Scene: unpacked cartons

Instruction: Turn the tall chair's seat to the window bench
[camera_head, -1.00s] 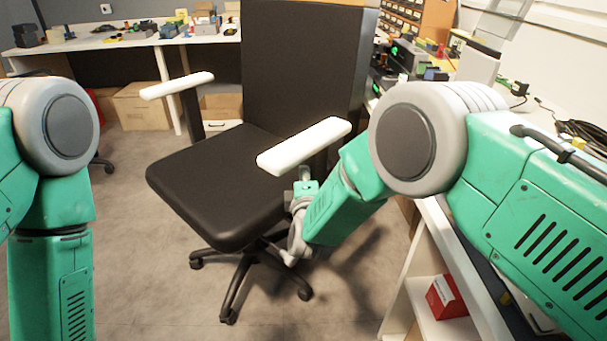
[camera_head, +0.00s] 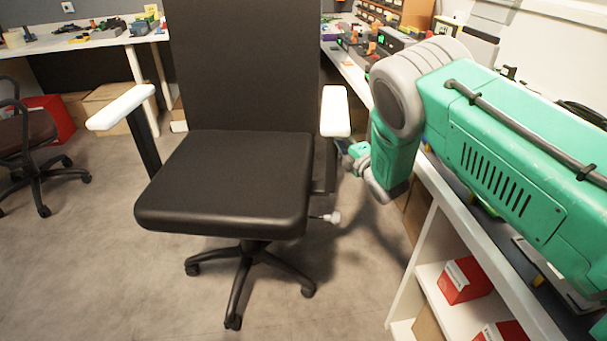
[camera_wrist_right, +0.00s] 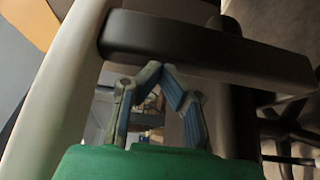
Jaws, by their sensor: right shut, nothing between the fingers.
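The tall chair (camera_head: 225,175) stands in the middle of the head view, with a black seat, a high black back (camera_head: 243,65) and white armrests. Its seat front faces toward me and slightly left. My right gripper (camera_head: 348,160) is beside the chair's right-hand armrest (camera_head: 335,112), just outside the armrest post. In the right wrist view the gripper's fingertips (camera_wrist_right: 160,70) are together and empty, close to a dark bar of the chair (camera_wrist_right: 200,45); whether they touch it I cannot tell. My left gripper is out of view. I cannot pick out the window bench with certainty.
A white bench with shelves (camera_head: 432,235) runs along the right, with red boxes (camera_head: 465,280) on its lower shelf. A second, lower chair (camera_head: 28,140) stands at the far left. A white table (camera_head: 90,42) is at the back left. Grey floor is clear in front and left.

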